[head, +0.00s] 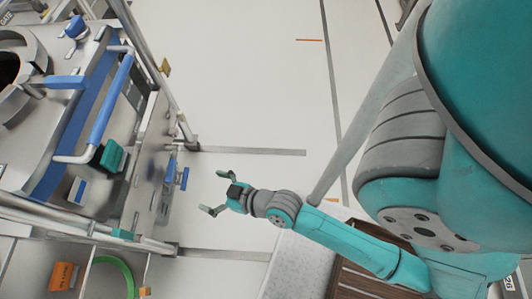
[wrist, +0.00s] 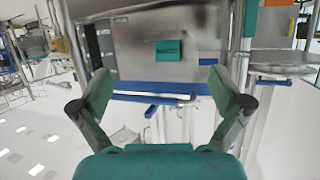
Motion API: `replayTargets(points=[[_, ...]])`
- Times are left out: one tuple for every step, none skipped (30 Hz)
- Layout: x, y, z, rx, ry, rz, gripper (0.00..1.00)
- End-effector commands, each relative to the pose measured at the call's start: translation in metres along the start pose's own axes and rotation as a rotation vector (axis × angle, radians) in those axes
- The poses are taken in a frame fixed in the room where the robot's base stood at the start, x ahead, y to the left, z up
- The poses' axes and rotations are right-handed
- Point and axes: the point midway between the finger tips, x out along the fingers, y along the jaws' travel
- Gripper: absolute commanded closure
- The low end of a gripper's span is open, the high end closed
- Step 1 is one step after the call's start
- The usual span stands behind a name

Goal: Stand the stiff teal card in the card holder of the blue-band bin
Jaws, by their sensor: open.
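My gripper (head: 214,194) is open and empty, over the floor to the right of the steel bin frame. In the wrist view its two teal fingers (wrist: 166,92) are spread wide with nothing between them. A teal rectangular piece (head: 113,156) sits at the side of the steel bin with the blue band (head: 82,125). It also shows in the wrist view (wrist: 167,50) against a steel face, ahead of and between the fingers, apart from them. I cannot tell whether it is the card or part of the bin. I cannot clearly make out the card holder.
Metal rails and posts (head: 160,75) stand between my gripper and the bin. A blue-and-grey fitting (head: 184,179) projects on the near side. The floor (head: 255,90) beyond my gripper is clear.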

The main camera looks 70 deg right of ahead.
Motion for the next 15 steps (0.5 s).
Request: replayTargets(points=[[-0.021, -0.002, 0.007, 0.000, -0.005, 0.011, 0.00], [-0.032, -0.002, 0.009, 0.000, -0.003, 0.018, 0.00], [-0.046, -0.003, 0.011, 0.000, 0.002, 0.027, 0.00], [-0.057, -0.003, 0.013, -0.002, 0.005, 0.032, 0.00], [-0.068, -0.004, 0.013, -0.002, 0.008, 0.037, 0.00], [-0.083, -0.004, 0.013, -0.004, 0.013, 0.043, 0.00], [-0.094, -0.005, 0.013, -0.007, 0.016, 0.046, 0.00], [-0.104, -0.005, 0.012, -0.008, 0.022, 0.047, 0.00], [-0.119, -0.006, 0.011, -0.012, 0.027, 0.049, 0.00], [-0.130, -0.007, 0.009, -0.014, 0.033, 0.050, 0.00], [-0.140, -0.008, 0.007, -0.017, 0.038, 0.049, 0.00], [-0.153, -0.009, 0.004, -0.020, 0.045, 0.046, 0.00], [-0.163, -0.010, 0.001, -0.023, 0.050, 0.044, 0.00], [-0.172, -0.011, -0.001, -0.025, 0.055, 0.041, 0.00], [-0.182, -0.012, -0.005, -0.028, 0.062, 0.037, 0.00]])
